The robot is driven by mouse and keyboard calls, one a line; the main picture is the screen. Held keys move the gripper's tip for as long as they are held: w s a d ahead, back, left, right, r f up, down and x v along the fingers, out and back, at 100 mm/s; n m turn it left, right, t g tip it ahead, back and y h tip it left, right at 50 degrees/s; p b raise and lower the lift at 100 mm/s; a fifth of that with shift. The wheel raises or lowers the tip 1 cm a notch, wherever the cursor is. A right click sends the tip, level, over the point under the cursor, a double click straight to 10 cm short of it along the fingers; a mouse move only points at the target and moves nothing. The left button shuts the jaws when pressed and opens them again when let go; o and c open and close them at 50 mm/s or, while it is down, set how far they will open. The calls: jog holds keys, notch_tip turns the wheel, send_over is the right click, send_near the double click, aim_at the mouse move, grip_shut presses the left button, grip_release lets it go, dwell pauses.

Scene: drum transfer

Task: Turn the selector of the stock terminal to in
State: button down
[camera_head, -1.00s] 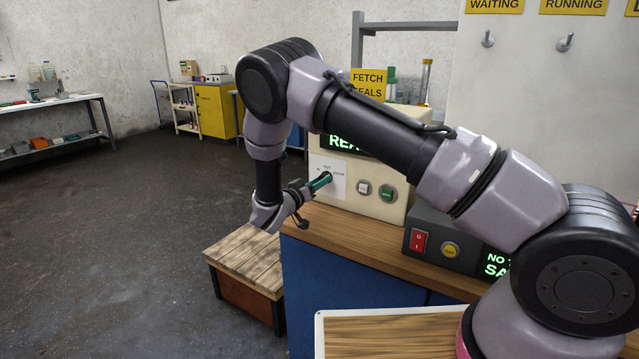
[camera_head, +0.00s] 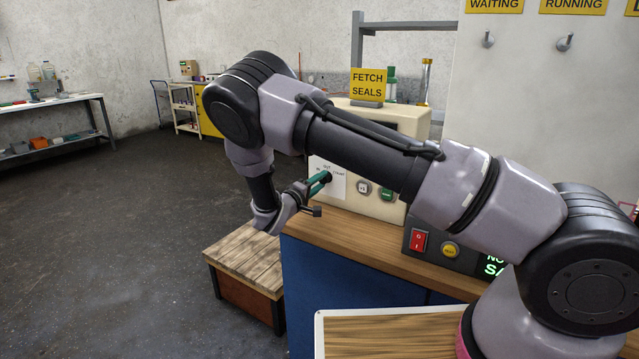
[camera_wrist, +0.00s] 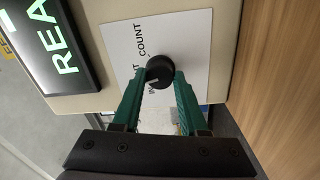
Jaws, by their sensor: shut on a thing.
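The stock terminal (camera_head: 382,212) is a cream box on the wooden counter. It also shows in the wrist view (camera_wrist: 229,30). Its selector is a round black knob (camera_wrist: 160,69) on a white label plate (camera_wrist: 192,35) with printed words; COUNT is readable, and the others are partly covered. My gripper (camera_head: 326,178) is at the terminal's face, tilted, with its green fingers shut on the knob. In the wrist view my gripper (camera_wrist: 160,78) has one fingertip on each side of the knob. Which word the selector points to cannot be told.
A white button (camera_head: 363,187) and a green button (camera_head: 386,194) sit right of the selector. A dark box with a red switch (camera_head: 418,240) and a yellow button (camera_head: 450,250) stands nearby. A wooden pallet-like platform (camera_head: 246,258) is below left; open floor lies beyond.

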jog(key=n, duration=0.9)
jog(key=shift+n, duration=0.3)
dwell(0.3)
jog(key=shift+c, duration=2.2)
grip_release()
jog(key=shift+s, duration=0.1)
jog(key=v, duration=1)
jog(key=shift+s, duration=0.35)
